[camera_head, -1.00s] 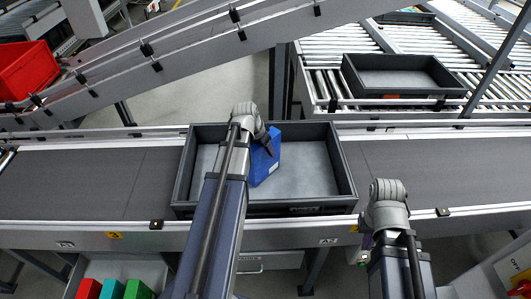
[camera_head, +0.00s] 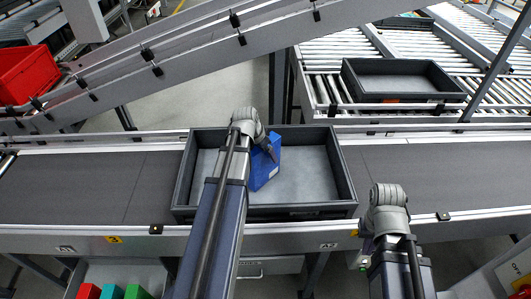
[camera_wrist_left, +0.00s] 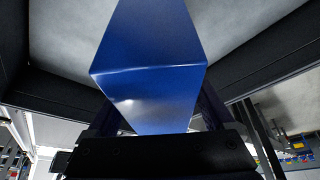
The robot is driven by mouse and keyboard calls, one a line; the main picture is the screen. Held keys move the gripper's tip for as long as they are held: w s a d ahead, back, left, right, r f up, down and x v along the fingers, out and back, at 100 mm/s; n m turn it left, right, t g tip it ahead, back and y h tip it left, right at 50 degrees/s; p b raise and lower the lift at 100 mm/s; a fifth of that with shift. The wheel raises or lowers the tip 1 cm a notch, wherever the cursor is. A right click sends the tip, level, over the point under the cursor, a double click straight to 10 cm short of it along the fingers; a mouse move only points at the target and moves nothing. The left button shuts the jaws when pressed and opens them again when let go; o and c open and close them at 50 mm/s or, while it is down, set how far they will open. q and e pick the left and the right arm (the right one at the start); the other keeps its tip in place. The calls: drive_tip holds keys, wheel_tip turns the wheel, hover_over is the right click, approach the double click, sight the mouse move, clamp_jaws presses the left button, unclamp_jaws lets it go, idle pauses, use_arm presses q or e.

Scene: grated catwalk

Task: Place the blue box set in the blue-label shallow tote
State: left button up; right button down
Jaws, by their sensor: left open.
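The blue box set (camera_head: 265,167) is inside the dark grey shallow tote (camera_head: 345,180) on the belt, right of the tote's middle-left, and looks slightly tilted. My left gripper (camera_head: 268,148) is over the tote at the box's upper part. In the left wrist view the blue box (camera_wrist_left: 150,65) fills the middle, between the open fingers. I cannot tell whether the box rests fully on the tote floor. No blue label shows on the tote's visible sides. My right gripper (camera_head: 363,256) is mostly hidden by its own wrist, outside the belt's front edge.
A second dark tote (camera_head: 400,80) stands on the roller conveyor at the back right. A red bin (camera_head: 25,75) is at the upper left. Red, teal and green boxes (camera_head: 110,291) sit below the belt at front left. The belt (camera_head: 90,185) is clear beside the tote.

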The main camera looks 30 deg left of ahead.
use_arm(q)
drive_tip(key=p+v, duration=1.1)
drive_tip(key=v, duration=0.1)
drive_tip(key=shift+s, duration=0.1)
drive_tip(key=shift+d, duration=0.2)
drive_tip(key=s+d+g, duration=0.1)
drive_tip(key=s+d, duration=0.3)
drive_tip(key=d, duration=0.6)
drive_tip(key=s+d+f+g+y, duration=0.1)
drive_tip(key=s+d, duration=0.3)
drive_tip(key=d, duration=0.6)
drive_tip(key=s+d+m+g+y, duration=0.1)
drive_tip(key=s+d, duration=0.3)
drive_tip(key=d, duration=0.6)
drive_tip(key=shift+s+d+f+g, duration=0.25)
drive_tip(key=shift+s+g, duration=0.1)
drive_tip(key=shift+g, duration=0.45)
